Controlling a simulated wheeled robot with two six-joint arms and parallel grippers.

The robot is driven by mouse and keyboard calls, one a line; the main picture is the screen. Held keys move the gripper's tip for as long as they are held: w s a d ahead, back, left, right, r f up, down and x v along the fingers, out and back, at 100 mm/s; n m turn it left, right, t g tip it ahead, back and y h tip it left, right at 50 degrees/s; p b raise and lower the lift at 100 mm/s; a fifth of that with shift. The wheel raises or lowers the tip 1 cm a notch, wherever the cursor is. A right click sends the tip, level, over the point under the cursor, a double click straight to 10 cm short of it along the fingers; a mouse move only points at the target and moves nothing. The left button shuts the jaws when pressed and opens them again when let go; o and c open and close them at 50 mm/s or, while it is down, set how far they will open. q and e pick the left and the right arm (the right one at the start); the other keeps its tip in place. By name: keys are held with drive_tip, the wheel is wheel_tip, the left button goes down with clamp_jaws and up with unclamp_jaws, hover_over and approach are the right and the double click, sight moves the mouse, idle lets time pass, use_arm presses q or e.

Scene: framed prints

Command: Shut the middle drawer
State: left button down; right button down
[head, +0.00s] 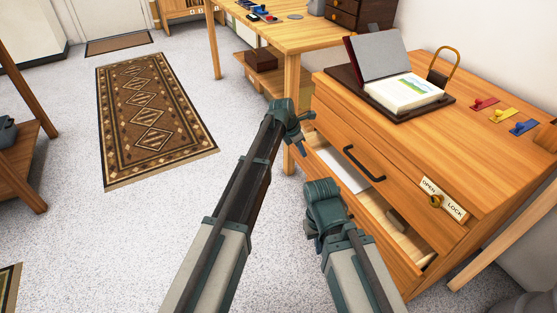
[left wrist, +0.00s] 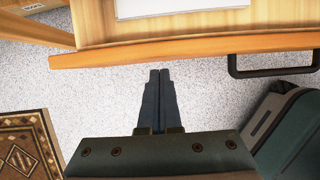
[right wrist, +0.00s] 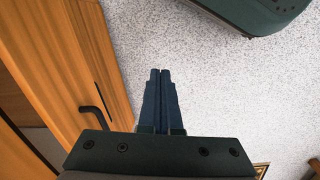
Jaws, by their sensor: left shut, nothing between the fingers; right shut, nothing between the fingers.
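A wooden chest of drawers (head: 480,140) stands at the right. Below its shut top front, a drawer (head: 415,248) is pulled out, taken to be the middle one. White paper (head: 342,170) and a small grey item (head: 397,221) lie inside. In the left wrist view, its front edge (left wrist: 150,52) and dark handle (left wrist: 275,71) show. My left gripper (head: 304,120) is shut and empty near the drawer's far end, on the outer side of its front. My right gripper (head: 313,232) is shut and empty beside the drawer front. My arms hide part of that front.
An OPEN/LOCK plate (head: 442,198) is on the top front. A wooden table (head: 290,35) stands behind. Floor with a patterned rug (head: 150,115) is clear at left.

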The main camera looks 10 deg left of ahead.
use_arm(q)
drive_tip(key=shift+w+d, duration=0.5)
drive_tip(key=shift+d, duration=0.3)
drive_tip(key=shift+w+d, duration=0.55)
drive_tip(key=shift+d, duration=0.3)
drive_tip(key=shift+w+d, duration=0.5)
drive_tip(key=shift+d, duration=0.3)
use_arm(e)
drive_tip(key=shift+w, duration=0.6)
use_arm(q)
drive_tip(key=shift+a, duration=0.1)
